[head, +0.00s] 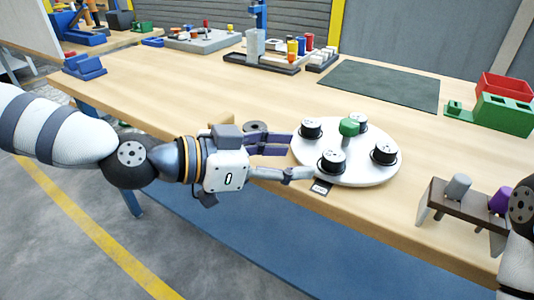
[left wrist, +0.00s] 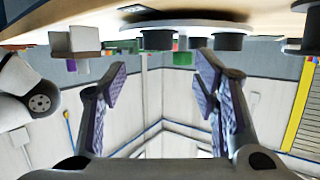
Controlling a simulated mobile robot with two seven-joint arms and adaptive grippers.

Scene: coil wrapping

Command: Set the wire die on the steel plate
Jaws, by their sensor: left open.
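My left gripper (head: 302,155) is open, its fingers at the left edge of a white round turntable (head: 350,175). In the left wrist view its open fingers (left wrist: 162,85) have nothing between them. A dark ring-like piece (head: 254,126) lies on the table just behind the gripper, partly hidden; I cannot tell whether it is the wire die. Several black spools (head: 332,162) and a green knob (head: 349,127) stand on the turntable. A small dark plate (head: 321,187) lies at its front edge; I cannot tell whether it is the steel plate. My right gripper is not in view.
A dark rack (head: 460,209) with a grey cylinder (head: 458,187) and a purple one stands at the front right. Behind are a dark mat (head: 382,86), a green box (head: 503,115), a red bin (head: 505,87) and blocks with colored pegs. The table's left middle is clear.

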